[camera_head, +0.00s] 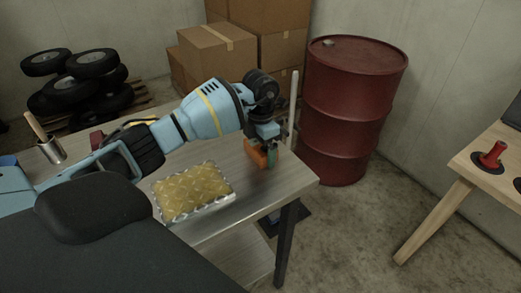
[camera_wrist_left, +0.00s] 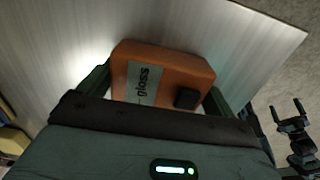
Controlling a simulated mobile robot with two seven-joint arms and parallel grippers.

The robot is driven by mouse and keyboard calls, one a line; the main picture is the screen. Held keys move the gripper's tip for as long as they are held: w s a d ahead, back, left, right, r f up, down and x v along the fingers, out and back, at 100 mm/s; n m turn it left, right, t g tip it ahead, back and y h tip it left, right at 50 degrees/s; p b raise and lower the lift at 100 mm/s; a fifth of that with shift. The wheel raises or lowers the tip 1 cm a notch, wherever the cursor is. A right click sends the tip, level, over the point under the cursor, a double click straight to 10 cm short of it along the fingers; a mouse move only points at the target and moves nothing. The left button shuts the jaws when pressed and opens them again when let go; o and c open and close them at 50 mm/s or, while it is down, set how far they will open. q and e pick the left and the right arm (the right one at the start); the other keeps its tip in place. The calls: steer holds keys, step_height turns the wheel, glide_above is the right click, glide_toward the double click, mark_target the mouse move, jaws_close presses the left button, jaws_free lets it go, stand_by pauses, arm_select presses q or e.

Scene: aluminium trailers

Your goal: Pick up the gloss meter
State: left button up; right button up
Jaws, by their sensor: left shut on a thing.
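The gloss meter (camera_wrist_left: 170,72) is an orange box with a grey label reading "gloss" and a black knob, seen close up in the left wrist view. In the head view it shows as a small orange block (camera_head: 256,156) near the right end of the grey table (camera_head: 285,183). My left gripper (camera_head: 266,148) reaches down over it and is shut on it, with a finger at either side. I cannot tell whether its underside touches the table. My right gripper (camera_wrist_left: 289,109) shows at the right of the left wrist view, its two fingers apart and empty.
A tray with a yellow patterned top (camera_head: 192,191) lies left of the meter. A metal cup (camera_head: 51,150) with a wooden handle stands at the far left. A red drum (camera_head: 349,105) and cardboard boxes (camera_head: 214,55) stand behind. A wooden table (camera_head: 480,171) is at right.

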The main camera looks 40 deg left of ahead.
mark_target(261, 146)
arm_select(q)
steer(key=shift+r, duration=0.1)
steer(key=shift+r, duration=0.5)
steer(key=shift+s+d+r, duration=0.15)
steer(key=shift+s+r, duration=0.05)
steer(key=shift+r, duration=0.45)
steer(key=shift+s+d+r, duration=0.1)
steer(key=shift+s+r, duration=0.05)
steer(key=shift+r, duration=0.45)
steer(key=s+d, duration=0.5)
steer(key=s, duration=0.2)
steer(key=s+d+r, duration=0.1)
steer(key=s+d, duration=0.2)
steer(key=s, duration=0.1)
steer(key=shift+d+r, duration=0.1)
steer(key=shift+d, duration=0.2)
steer(key=shift+s+d+r, duration=0.1)
steer(key=shift+s+d, duration=0.25)
steer(key=shift+s, duration=0.15)
